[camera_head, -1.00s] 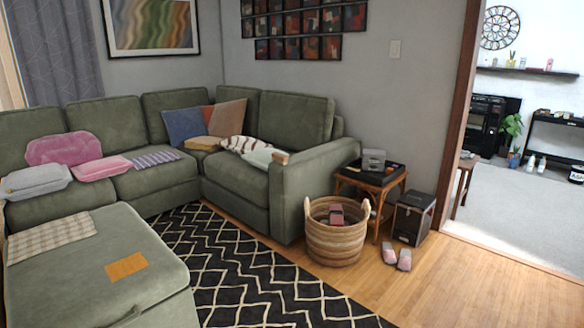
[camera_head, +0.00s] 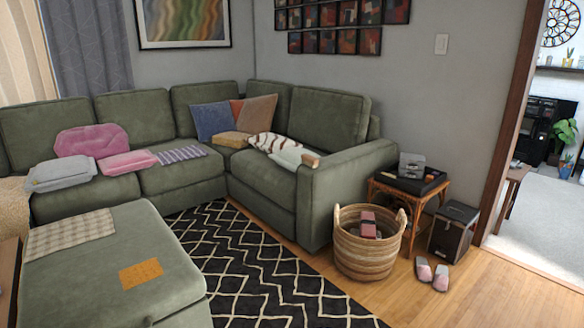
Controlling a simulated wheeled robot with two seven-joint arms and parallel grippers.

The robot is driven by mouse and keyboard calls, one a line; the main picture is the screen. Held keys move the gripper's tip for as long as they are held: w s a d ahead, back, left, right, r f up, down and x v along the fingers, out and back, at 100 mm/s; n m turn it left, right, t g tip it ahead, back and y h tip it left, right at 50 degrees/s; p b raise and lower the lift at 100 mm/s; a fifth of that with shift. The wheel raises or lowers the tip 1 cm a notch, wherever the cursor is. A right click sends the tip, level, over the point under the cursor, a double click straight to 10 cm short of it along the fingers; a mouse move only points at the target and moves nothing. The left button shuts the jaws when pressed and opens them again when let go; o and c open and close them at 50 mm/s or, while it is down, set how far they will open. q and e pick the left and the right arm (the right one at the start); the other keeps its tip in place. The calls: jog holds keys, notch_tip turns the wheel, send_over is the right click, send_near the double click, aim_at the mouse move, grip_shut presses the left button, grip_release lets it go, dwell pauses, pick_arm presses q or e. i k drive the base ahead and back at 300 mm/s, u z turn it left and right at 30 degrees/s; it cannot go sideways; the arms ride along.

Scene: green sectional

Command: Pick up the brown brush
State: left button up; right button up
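I cannot clearly make out a brush. A small brown object (camera_head: 310,160) lies at the inner side of the right sofa arm, at the end of a white-and-brown striped throw (camera_head: 285,150); it is too small to tell whether it is the brown brush. A reddish-pink item (camera_head: 368,225) stands in the woven basket (camera_head: 362,262), whose lower contents are hidden by its wall. Neither of my grippers is in view.
A green sectional (camera_head: 180,177) runs along the walls, with a green ottoman (camera_head: 105,285) at front left. A side table (camera_head: 408,195), dark box (camera_head: 453,232) and slippers (camera_head: 433,275) stand right of the basket. The patterned rug (camera_head: 250,270) and wood floor are mostly clear.

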aim_at(309, 161)
jog(key=i, duration=3.3)
